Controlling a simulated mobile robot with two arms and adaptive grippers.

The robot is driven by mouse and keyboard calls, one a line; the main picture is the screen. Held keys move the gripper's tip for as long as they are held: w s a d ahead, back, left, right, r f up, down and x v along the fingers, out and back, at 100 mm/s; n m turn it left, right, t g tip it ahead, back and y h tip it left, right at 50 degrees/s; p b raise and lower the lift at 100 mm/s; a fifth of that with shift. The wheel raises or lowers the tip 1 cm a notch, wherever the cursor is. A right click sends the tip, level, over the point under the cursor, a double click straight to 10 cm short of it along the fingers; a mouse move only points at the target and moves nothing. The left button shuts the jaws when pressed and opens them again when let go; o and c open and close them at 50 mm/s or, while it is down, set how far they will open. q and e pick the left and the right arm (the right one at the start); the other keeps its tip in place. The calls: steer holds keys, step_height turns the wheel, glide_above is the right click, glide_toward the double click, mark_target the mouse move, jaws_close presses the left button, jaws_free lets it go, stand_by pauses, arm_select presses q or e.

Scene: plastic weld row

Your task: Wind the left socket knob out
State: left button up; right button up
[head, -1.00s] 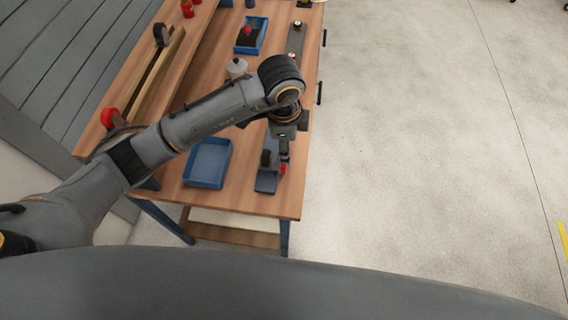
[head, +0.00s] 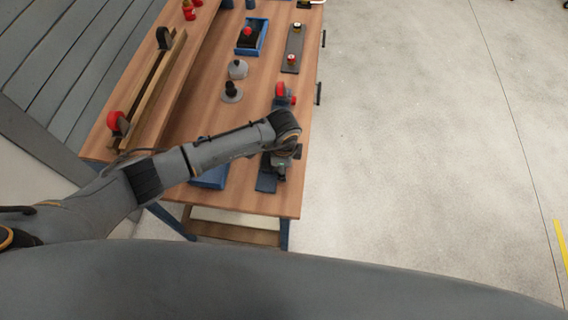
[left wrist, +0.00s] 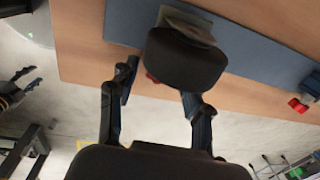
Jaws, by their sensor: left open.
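A dark, rounded knob-like part (left wrist: 187,60) fills the upper middle of the left wrist view, in front of a long blue-grey base (left wrist: 250,45). I cannot tell for sure that it is the left socket knob. My left gripper (left wrist: 160,84) is open, one finger to the left of this part and the other just below it; contact cannot be made out. A red bit shows behind the part. In the head view my left gripper (head: 281,174) is over the near end of the blue base (head: 266,184), and my wrist hides what lies beneath.
A red part (head: 281,90) rises from the device's far end. A blue tray (head: 208,180) is partly under my arm. Two grey-based items (head: 237,69) (head: 231,92) and a grey bar (head: 293,48) stand farther back. The floor right of the bench is clear.

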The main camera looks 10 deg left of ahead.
arm_select(q)
jaws_close()
steer(key=shift+s+f+t, duration=0.15)
steer(key=shift+s+t, duration=0.05)
steer(key=shift+t, duration=0.4)
steer(key=shift+s+f+t+b, duration=0.1)
steer(key=shift+f+t+b, duration=0.05)
steer(key=shift+t+b, duration=0.25)
steer(key=t+b, duration=0.3)
steer(key=b, duration=1.4)
steer(key=shift+d+t+b, duration=0.1)
steer(key=shift+t+b, duration=0.2)
steer(key=shift+t, duration=0.1)
steer(key=shift+r, duration=0.25)
jaws_free()
